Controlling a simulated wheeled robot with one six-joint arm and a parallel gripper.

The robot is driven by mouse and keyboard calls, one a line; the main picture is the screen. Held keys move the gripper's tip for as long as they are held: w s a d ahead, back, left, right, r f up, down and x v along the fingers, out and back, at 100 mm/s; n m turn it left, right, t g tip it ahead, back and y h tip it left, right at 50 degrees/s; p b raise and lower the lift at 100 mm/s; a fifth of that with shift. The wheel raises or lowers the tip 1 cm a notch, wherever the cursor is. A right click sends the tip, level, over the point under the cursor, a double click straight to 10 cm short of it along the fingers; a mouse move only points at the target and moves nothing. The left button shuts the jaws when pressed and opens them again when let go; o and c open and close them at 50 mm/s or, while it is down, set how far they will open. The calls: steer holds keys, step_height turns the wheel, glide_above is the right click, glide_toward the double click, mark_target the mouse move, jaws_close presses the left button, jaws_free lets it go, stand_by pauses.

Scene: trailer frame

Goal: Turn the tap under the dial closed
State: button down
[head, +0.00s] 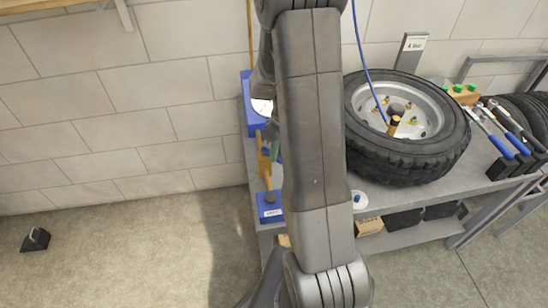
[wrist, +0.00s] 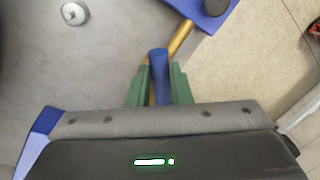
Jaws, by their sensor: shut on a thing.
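The dial (head: 262,107) is a white face on a blue block fixed to the wall side of the bench, partly hidden by my arm. Below it a brass pipe (head: 265,170) runs down to a blue labelled base (head: 270,208). In the wrist view the brass pipe (wrist: 180,38) runs diagonally behind the tap's blue lever (wrist: 159,62). My gripper (wrist: 160,72) has its green fingers shut on the blue lever, one on each side. In the head view my arm covers most of the gripper and the lever.
A wheel (head: 400,130) lies on the grey bench (head: 380,190) to the right, with a blue hose at its hub. Blue-handled tools (head: 510,140) stand further right. A small white round piece (head: 359,199) sits on the bench. The floor at left is mostly clear.

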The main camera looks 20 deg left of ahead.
steer(key=w+n, duration=0.1)
steer(key=n, duration=0.2)
steer(key=w+n+h+b, duration=0.1)
steer(key=w+n, duration=0.1)
steer(key=n, duration=0.2)
steer(key=w+a+n+h, duration=0.1)
steer(key=n, duration=0.2)
steer(key=shift+w+n, duration=0.25)
steer(key=shift+n, duration=0.05)
stand_by(0.4)
steer(key=c, duration=1.3)
jaws_free()
steer(key=v, duration=1.4)
steer(key=shift+s+f, duration=0.1)
steer(key=shift+f, duration=0.1)
